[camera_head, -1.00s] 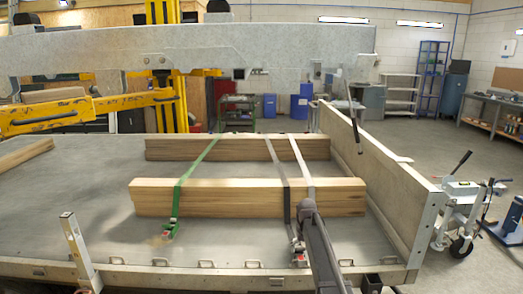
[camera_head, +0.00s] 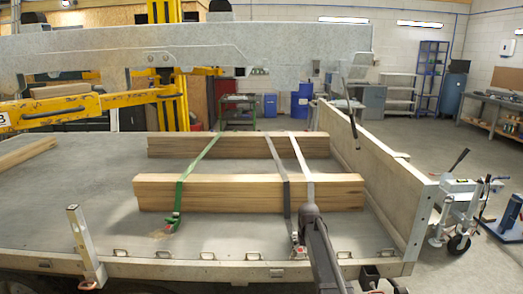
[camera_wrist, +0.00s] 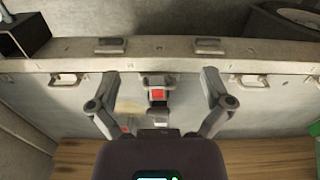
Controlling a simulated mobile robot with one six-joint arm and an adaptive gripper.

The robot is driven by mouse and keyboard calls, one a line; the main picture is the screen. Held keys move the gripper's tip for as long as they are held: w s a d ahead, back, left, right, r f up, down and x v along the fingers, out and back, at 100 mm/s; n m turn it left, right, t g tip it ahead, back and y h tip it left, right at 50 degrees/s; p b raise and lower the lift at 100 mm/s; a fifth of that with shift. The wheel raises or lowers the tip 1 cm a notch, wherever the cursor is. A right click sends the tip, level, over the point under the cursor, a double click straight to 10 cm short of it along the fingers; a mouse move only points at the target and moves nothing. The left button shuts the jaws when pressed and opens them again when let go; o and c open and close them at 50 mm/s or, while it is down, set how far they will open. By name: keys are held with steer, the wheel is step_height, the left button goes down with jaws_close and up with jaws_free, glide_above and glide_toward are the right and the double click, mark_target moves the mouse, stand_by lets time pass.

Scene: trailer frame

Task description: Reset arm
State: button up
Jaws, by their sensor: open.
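My gripper (camera_wrist: 160,82) is open in the wrist view, its two fingers spread on either side of a buckle with a red part (camera_wrist: 158,94). The fingers do not appear to touch the buckle, and nothing is held. In the head view my dark arm (camera_head: 319,248) reaches up from the bottom edge to the near timber stack, beside the strap end with the red buckle (camera_head: 299,252). The fingers are not clear there.
Near timber (camera_head: 240,195) and far timber (camera_head: 230,147) lie on the trailer bed (camera_head: 75,190) under a green strap (camera_head: 180,190), a dark strap (camera_head: 283,178) and a pale strap (camera_head: 307,178). An end wall (camera_head: 385,175) stands right.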

steer(key=s+f+b, duration=0.5)
steer(key=s, duration=0.8)
steer(key=s+f+b, duration=0.4)
steer(key=s, duration=1)
step_height(320, 180, up, 17)
steer(key=p, duration=1.7)
steer(key=shift+w+d+m, duration=0.25)
steer(key=shift+m, duration=0.15)
